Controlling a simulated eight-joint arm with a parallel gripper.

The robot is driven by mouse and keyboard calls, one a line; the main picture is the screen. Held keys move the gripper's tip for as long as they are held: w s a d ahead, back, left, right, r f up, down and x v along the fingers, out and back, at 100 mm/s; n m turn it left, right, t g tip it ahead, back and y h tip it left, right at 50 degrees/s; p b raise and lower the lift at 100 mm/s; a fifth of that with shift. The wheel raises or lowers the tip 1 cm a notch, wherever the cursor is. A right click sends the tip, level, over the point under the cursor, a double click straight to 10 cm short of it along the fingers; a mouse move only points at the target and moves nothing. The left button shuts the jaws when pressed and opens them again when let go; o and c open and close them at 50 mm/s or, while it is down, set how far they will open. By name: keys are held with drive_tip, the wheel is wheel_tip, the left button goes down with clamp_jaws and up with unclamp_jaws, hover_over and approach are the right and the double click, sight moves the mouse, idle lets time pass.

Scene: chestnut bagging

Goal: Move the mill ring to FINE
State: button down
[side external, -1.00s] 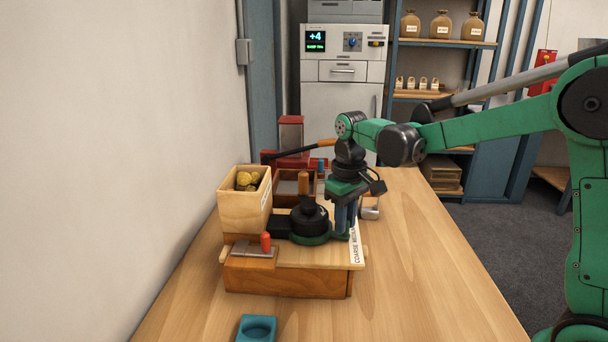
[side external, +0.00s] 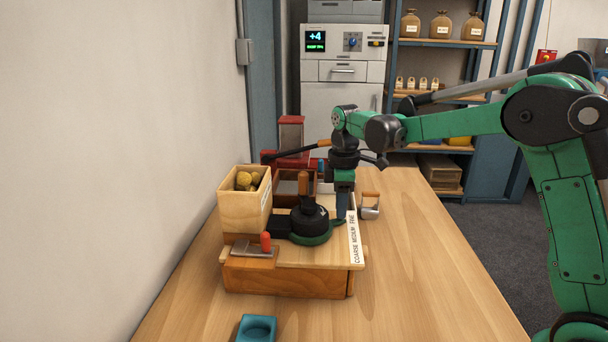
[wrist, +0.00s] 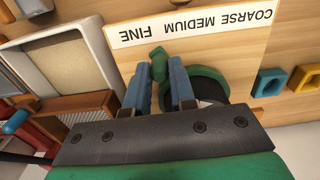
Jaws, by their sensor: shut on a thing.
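The mill ring (side external: 313,239) is a green collar around the base of the black mill head (side external: 308,217). Its green lug (wrist: 158,66) sticks out toward the label strip (side external: 355,238), which reads COARSE, MEDIUM, FINE from front to back. My gripper (side external: 342,216) points down at the strip side of the ring. In the wrist view, my gripper (wrist: 158,88) has its blue-grey fingers on either side of the lug, shut on it. The lug's tip sits near the gap between the FINE (wrist: 134,34) and MEDIUM words, closer to FINE. My fingers hide part of the ring.
A wooden box with yellowish lumps (side external: 245,207) stands left of the mill. A teal block (side external: 257,329) is at the front. The table's right side is clear.

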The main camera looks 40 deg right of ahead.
drive_tip(key=shift+w+n, duration=0.2)
drive_tip(key=shift+n, duration=0.1)
drive_tip(key=c, duration=0.7)
unclamp_jaws()
drive_tip(key=shift+r, duration=0.1)
drive_tip(key=shift+r, duration=2.75)
